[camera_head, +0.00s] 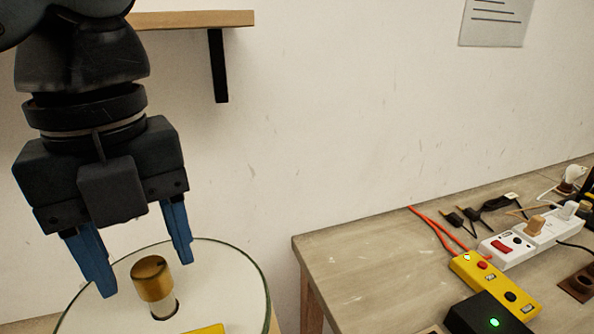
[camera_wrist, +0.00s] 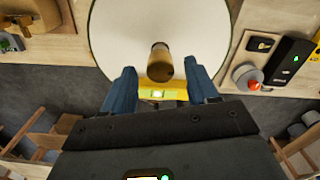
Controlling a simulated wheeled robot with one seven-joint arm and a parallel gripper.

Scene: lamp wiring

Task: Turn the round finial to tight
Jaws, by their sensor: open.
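The round finial (camera_head: 152,279) is a brass-coloured knob on a pale stem at the middle of a round white disc with a dark green rim (camera_head: 235,285). In the wrist view the finial (camera_wrist: 160,62) stands between and just beyond my fingertips, over the disc (camera_wrist: 205,30). My gripper (camera_head: 146,278) has two blue fingers, spread apart, pointing down on either side of the finial. It also shows in the wrist view (camera_wrist: 165,75). I see a gap on both sides of the finial, so the fingers do not appear to touch it. The finial's underside is partly hidden.
A wooden table (camera_head: 350,260) stands at the right. It holds a yellow power strip (camera_head: 495,285), a white power strip (camera_head: 530,240), a black box with a green light (camera_head: 490,316) and cables. A wall shelf (camera_head: 195,18) is behind my arm. A yellow piece (camera_head: 208,329) lies at the disc's near side.

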